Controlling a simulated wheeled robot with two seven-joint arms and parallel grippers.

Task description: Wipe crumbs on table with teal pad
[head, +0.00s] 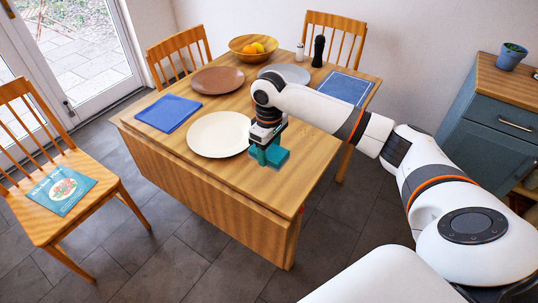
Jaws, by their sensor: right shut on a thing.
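A teal pad (270,157) is on or just above the wooden table (270,199), at the right edge of the cream plate. My right gripper (266,141) points down and is shut on the pad's upper part. The crumbs cannot be made out on the table; the arm and pad hide part of the top. My left gripper is not in view.
The table holds a cream plate (212,141), a brown plate (217,80), a grey plate (290,73), a blue napkin (168,113), a blue placemat (345,88), a fruit bowl (240,49) and a dark pepper mill (318,52). The near right tabletop is clear.

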